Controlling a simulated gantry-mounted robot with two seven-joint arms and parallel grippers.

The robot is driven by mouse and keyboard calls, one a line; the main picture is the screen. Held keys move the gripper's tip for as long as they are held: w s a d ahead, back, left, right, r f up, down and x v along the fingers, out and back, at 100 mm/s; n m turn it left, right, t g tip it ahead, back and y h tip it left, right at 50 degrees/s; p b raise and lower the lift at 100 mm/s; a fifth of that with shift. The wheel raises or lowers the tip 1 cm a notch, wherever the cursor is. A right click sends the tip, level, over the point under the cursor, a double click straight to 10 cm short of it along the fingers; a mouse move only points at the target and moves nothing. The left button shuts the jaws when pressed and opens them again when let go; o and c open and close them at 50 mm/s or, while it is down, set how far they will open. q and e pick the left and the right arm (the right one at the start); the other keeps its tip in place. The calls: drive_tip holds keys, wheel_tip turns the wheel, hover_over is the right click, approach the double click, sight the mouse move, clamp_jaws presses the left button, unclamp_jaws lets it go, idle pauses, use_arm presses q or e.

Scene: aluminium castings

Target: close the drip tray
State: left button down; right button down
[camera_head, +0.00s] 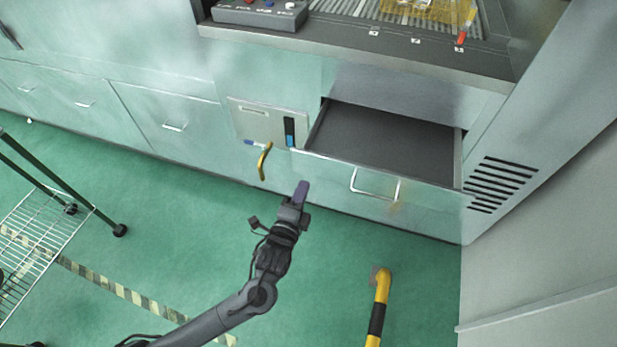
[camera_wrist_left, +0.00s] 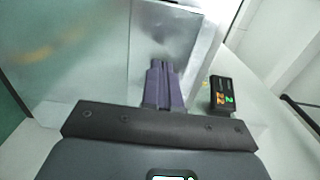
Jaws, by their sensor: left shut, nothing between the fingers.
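The drip tray (camera_head: 385,140) is a dark, shallow drawer in the cabinet at the centre right of the head view. It is pulled out and looks empty. Its metal front carries a bar handle (camera_head: 375,192). My left gripper (camera_head: 302,190) is in front of the cabinet, left of the handle and apart from it in the head view. Its purple fingers are together with nothing between them. In the left wrist view the shut fingers (camera_wrist_left: 162,84) point toward a pale metal surface. My right gripper is in neither view.
A panel (camera_head: 268,122) with a yellow lever (camera_head: 264,162) is left of the tray. A yellow and black post (camera_head: 379,305) stands on the floor in front. A wire rack cart (camera_head: 40,235) is at the left.

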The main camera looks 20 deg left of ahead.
sight(312, 167)
use_arm(q)
drive_tip(key=w, duration=0.2)
drive_tip(key=w+b, duration=0.1)
drive_tip(key=w, duration=0.1)
drive_tip(key=shift+a+f, duration=0.1)
drive_tip(key=shift+a, duration=0.1)
drive_tip(key=shift+w+a+b, duration=0.1)
drive_tip(key=shift+w+b, duration=0.2)
drive_tip(key=shift+w, duration=0.35)
